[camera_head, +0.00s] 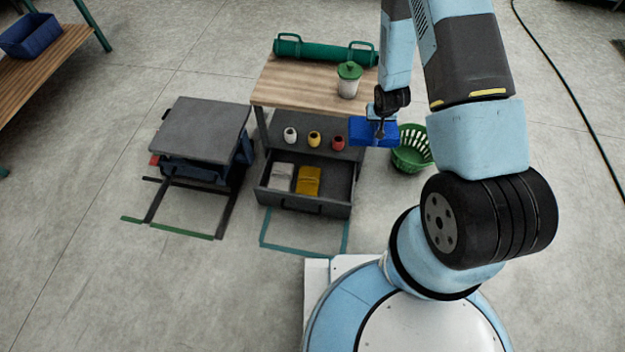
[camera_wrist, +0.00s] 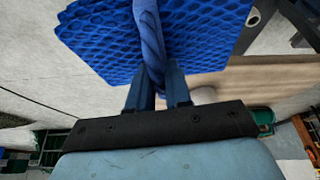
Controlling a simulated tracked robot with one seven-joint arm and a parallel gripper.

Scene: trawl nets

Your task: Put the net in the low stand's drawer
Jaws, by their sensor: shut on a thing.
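The blue net (camera_head: 366,136) is a folded, meshed bundle that hangs in the air in front of the right side of the low stand (camera_head: 312,88). My gripper (camera_head: 380,127) is shut on a twisted part of it. In the wrist view the net (camera_wrist: 205,35) spreads out beyond my gripper (camera_wrist: 155,90). The stand's dark grey drawer (camera_head: 304,204) is pulled open, lower than the net and to its left. A white folded bundle (camera_head: 282,177) and a yellow one (camera_head: 309,181) lie in the drawer. The drawer's right part looks bare.
On the wooden top are a green roll (camera_head: 318,50) and a lidded jar (camera_head: 348,82). White, yellow and red spools (camera_head: 314,139) stand on the shelf above the drawer. A green basket (camera_head: 412,150) stands at right, a grey-topped unit (camera_head: 200,128) at left.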

